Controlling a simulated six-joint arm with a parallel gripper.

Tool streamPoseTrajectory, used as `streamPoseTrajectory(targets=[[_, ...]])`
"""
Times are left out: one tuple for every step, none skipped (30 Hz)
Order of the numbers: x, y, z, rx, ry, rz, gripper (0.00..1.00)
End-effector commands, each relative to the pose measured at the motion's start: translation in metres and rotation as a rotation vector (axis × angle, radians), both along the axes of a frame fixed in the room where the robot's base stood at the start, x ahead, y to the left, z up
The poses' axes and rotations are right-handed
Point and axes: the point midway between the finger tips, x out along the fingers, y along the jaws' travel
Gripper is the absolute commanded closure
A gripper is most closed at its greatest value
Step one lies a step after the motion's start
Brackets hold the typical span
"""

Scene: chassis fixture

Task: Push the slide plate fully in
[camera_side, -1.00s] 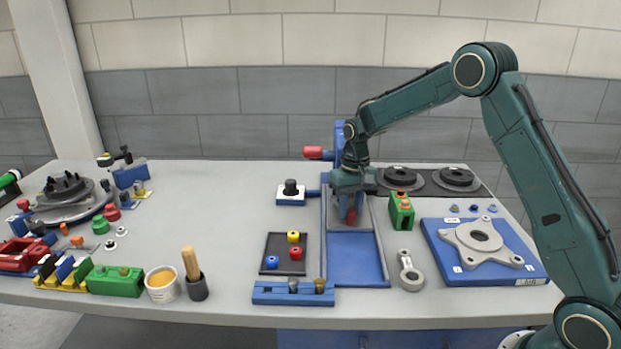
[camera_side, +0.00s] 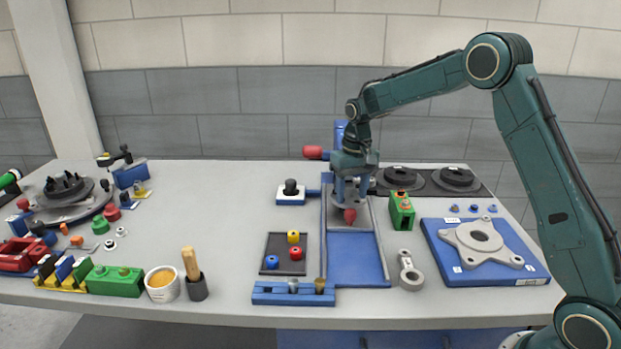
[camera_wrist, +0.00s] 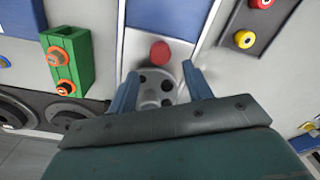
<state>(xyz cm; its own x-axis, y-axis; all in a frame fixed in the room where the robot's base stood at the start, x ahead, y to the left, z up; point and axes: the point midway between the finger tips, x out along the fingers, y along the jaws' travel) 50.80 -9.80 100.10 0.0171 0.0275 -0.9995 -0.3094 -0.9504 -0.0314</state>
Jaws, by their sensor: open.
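The slide plate (camera_side: 368,217) is a grey plate lying between the rails of a blue channel (camera_side: 354,258), at its far part, with the blue floor bare in front. A red knob (camera_side: 350,216) stands on the plate; it also shows in the wrist view (camera_wrist: 160,52). My gripper (camera_side: 352,198) is open and empty, pointing down above the plate just behind the knob. In the wrist view my fingers (camera_wrist: 160,71) are spread, with the knob beyond their tips. A round grey piece with dark holes (camera_wrist: 153,84) shows between them. My gripper hides the channel's far end.
A green block (camera_side: 401,212) with orange tops stands close right of the channel. A dark tray (camera_side: 272,245) with coloured pieces and a white block with a black knob (camera_side: 291,190) lie left. A ring-ended rod (camera_side: 410,274) lies at front right. A red-ended blue fixture (camera_side: 314,152) stands behind.

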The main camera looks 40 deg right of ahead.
Motion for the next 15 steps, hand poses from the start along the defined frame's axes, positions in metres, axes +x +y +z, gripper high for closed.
streamPoseTrajectory(targets=[[0.000,-0.001,0.009,-0.001,-0.004,-0.001,0.50],[0.000,-0.001,0.014,-0.001,-0.002,-0.001,0.50],[0.000,-0.001,0.021,0.000,-0.001,-0.001,0.50],[-0.001,-0.001,0.026,0.000,-0.001,-0.001,0.50],[-0.001,-0.001,0.032,0.000,-0.001,-0.002,0.50],[-0.001,-0.001,0.039,0.000,0.000,-0.002,0.50],[-0.002,-0.002,0.043,-0.001,0.001,-0.002,0.50],[-0.001,-0.002,0.048,0.000,0.002,-0.003,0.50],[-0.001,-0.002,0.055,-0.001,0.001,-0.003,0.50],[-0.002,-0.002,0.060,0.000,0.002,-0.003,0.50],[-0.002,-0.002,0.064,0.000,0.002,-0.003,0.50],[-0.002,-0.003,0.070,0.000,0.004,-0.003,0.50],[-0.002,-0.003,0.073,0.000,0.003,-0.003,0.50],[-0.002,-0.003,0.077,0.001,0.005,-0.003,0.50],[-0.003,-0.003,0.081,0.001,0.005,-0.003,0.50]])
